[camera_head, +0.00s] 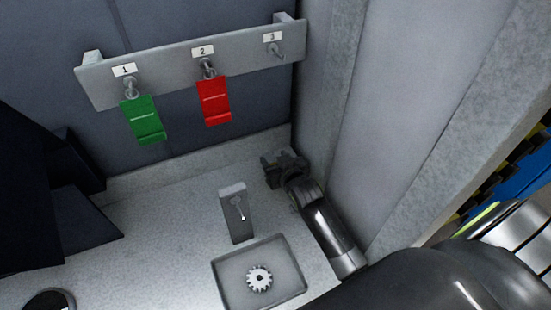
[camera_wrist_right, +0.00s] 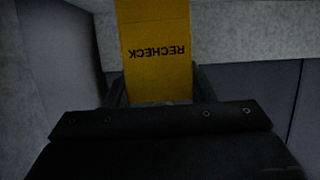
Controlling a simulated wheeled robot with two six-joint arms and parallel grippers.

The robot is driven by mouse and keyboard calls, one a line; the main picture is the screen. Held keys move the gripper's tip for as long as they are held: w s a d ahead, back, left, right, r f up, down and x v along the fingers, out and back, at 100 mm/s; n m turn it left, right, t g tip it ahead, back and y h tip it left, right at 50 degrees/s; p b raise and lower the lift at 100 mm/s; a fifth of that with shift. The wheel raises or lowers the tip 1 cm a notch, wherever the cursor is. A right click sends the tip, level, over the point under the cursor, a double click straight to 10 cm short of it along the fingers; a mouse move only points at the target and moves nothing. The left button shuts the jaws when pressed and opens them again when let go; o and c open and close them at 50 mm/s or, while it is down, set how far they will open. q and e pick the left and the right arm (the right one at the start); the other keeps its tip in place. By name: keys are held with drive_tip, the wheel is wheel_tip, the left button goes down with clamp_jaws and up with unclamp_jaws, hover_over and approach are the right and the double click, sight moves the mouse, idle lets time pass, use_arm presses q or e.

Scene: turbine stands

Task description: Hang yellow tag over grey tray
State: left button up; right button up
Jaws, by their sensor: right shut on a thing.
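The yellow tag (camera_wrist_right: 155,50), printed RECHECK and upside down in the right wrist view, is held between the fingers of my right gripper (camera_wrist_right: 160,92). In the head view my right gripper (camera_head: 280,168) is below hook 3, near the right wall; the tag is not visible there. The grey tray (camera_head: 225,282) lies on the bench with a small pale gear (camera_head: 259,279) in it. My left gripper is not in view.
A grey wall rail (camera_head: 165,67) carries numbered hooks. A green tag (camera_head: 144,121) hangs on hook 1 and a red tag (camera_head: 213,101) on hook 2. Hook 3 (camera_head: 275,49) is bare.

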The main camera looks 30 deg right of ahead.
drive_tip(key=o, duration=1.3)
drive_tip(key=shift+f, duration=0.1)
drive_tip(key=b+v, duration=0.1)
drive_tip(key=v, duration=1.1)
drive_tip(key=shift+b, duration=0.3)
